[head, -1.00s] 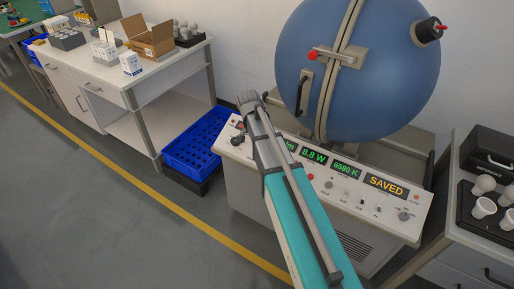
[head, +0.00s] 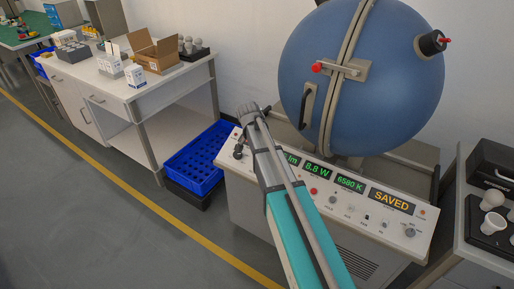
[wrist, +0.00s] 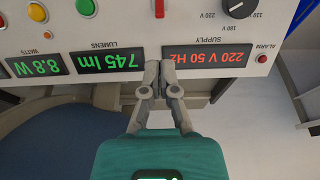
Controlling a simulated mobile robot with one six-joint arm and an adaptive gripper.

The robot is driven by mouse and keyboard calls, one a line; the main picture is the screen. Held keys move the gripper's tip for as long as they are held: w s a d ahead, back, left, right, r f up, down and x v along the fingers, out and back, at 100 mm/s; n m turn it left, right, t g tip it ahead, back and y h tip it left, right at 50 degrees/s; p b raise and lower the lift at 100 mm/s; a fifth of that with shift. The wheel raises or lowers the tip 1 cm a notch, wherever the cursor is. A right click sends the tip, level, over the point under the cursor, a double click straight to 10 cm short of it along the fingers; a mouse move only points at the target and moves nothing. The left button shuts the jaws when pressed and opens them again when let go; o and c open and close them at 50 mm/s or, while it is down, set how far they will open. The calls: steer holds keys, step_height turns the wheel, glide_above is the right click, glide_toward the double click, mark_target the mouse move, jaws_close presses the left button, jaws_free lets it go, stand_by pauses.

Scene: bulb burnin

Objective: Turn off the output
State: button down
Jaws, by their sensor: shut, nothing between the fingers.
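The white control panel (head: 345,210) under the blue sphere has lit displays: 8.8 W, 6580 K and SAVED. In the wrist view the panel appears upside down. It shows a lumens display (wrist: 105,60) at 745 lm and a supply display (wrist: 207,58) at 220 V 50 Hz. A red switch (wrist: 159,8), cut by the top edge, lies beyond my fingertips. A black supply knob (wrist: 238,9) is to its right, a green button (wrist: 85,7) to its left. My gripper (wrist: 158,66) is shut and empty, over the gap between those displays. In the head view my arm hides its fingertips. No output label is readable.
The blue sphere (head: 400,80) stands behind the panel with a red-knobbed latch (head: 318,68). A blue crate (head: 200,160) is left of the cabinet. A side table (head: 450,225) with bulbs is at right. A workbench (head: 180,80) stands at back left. Floor is clear at left.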

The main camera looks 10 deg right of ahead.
steer(key=shift+b+x, duration=4.3)
steer(key=shift+x, duration=0.4)
steer(key=shift+s+d, duration=0.1)
steer(key=shift+d, duration=0.1)
